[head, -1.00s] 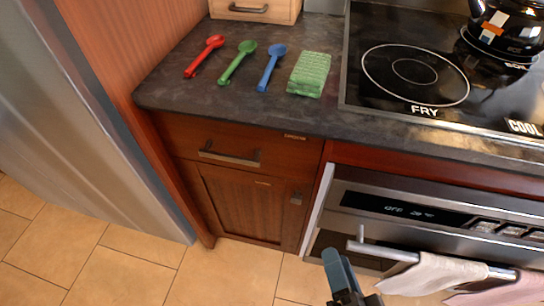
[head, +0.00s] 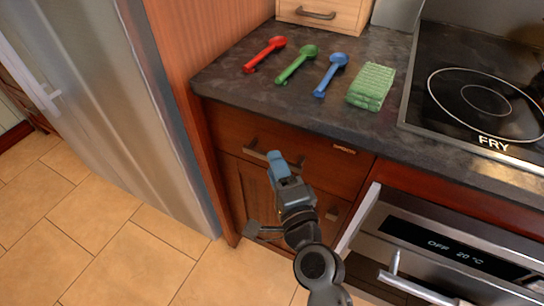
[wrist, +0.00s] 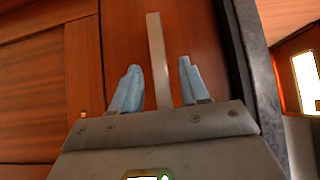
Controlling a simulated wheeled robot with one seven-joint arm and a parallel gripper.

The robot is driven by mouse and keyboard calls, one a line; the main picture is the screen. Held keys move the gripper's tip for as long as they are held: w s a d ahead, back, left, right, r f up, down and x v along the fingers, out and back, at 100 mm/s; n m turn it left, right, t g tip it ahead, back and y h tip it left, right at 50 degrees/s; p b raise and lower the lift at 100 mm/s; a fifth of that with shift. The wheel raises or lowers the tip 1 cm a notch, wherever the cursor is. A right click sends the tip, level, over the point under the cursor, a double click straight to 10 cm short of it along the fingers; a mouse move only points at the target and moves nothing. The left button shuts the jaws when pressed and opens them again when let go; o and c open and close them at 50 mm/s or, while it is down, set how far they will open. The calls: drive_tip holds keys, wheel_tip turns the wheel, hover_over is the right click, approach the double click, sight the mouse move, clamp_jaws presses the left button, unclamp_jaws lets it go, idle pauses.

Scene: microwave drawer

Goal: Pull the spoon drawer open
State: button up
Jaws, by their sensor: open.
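The spoon drawer (head: 320,160) is a reddish-brown wooden front just under the dark counter, and it looks shut. Its grey bar handle (head: 252,149) is partly hidden by my gripper (head: 277,162) in the head view. In the wrist view, the handle (wrist: 157,60) runs between the two blue fingers of my gripper (wrist: 157,85). The fingers are open, one on each side of the bar, with gaps showing on both sides. Three spoons lie on the counter: red (head: 264,54), green (head: 297,63) and blue (head: 331,74).
A cabinet door (head: 250,190) is below the drawer. A fridge (head: 150,110) stands to the left. The oven (head: 450,245) is at the right, with the stove (head: 470,100) above it. The tiled floor (head: 110,240) in front is clear.

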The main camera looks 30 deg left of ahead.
drive_tip(key=shift+x, duration=1.65)
clamp_jaws()
